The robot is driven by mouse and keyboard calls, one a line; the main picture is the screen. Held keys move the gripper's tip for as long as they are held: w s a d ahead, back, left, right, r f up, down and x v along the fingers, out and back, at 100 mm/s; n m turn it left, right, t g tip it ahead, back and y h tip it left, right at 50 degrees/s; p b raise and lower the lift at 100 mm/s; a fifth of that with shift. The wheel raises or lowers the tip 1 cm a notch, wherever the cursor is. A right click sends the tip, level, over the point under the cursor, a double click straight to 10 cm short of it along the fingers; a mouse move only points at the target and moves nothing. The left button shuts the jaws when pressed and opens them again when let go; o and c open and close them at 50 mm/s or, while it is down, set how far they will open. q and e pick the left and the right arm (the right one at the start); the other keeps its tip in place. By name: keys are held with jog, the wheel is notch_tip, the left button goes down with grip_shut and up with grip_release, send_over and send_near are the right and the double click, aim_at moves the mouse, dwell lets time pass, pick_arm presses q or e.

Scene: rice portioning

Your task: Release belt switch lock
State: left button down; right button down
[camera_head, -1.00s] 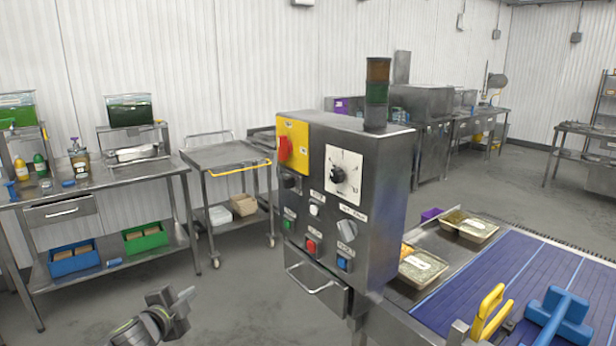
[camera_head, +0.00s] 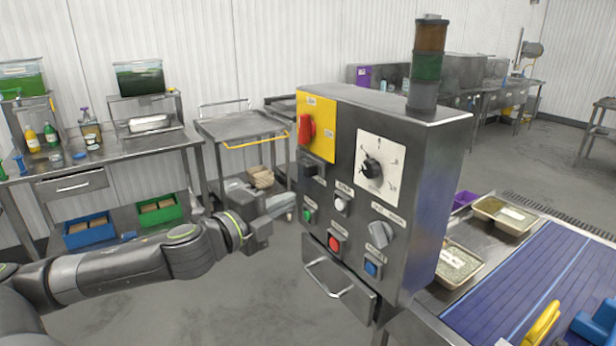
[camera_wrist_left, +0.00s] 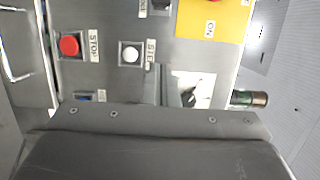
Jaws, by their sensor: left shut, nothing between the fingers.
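The steel control box (camera_head: 440,180) stands in the middle of the head view. On its front are a red rotary switch (camera_head: 306,130) on a yellow plate (camera_head: 321,112), a black switch (camera_head: 312,170) below it, and a dial (camera_head: 372,168). I cannot tell which part is the belt switch lock. My left gripper (camera_head: 262,232) is shut and empty, left of the box and apart from it. The left wrist view shows the box front turned sideways, with the yellow plate (camera_wrist_left: 210,18) at the top and the red stop button (camera_wrist_left: 69,45) at left. My right gripper is out of view.
Green (camera_head: 309,215), red (camera_head: 335,243), white (camera_head: 341,203) and blue (camera_head: 372,268) buttons and a grey knob (camera_head: 378,234) sit on the box. The blue belt (camera_head: 530,285) and food trays (camera_head: 505,215) lie to the right. A steel cart (camera_head: 240,125) stands behind.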

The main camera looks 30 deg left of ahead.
pick_arm(q)
jog(key=w, duration=0.3)
jog(key=w+d+p, duration=0.1)
jog(key=w, duration=0.6)
jog(key=shift+d, duration=0.15)
jog(key=shift+w+a+p, duration=0.3)
jog(key=shift+a+p, duration=0.1)
jog(key=shift+a, duration=0.15)
jog(key=shift+w+a+p, duration=0.3)
jog(key=shift+a+p, duration=0.1)
jog(key=shift+a, duration=0.1)
jog(key=shift+w+a+f, duration=0.1)
jog(key=shift+w+a, duration=0.15)
jog(key=shift+a, duration=0.55)
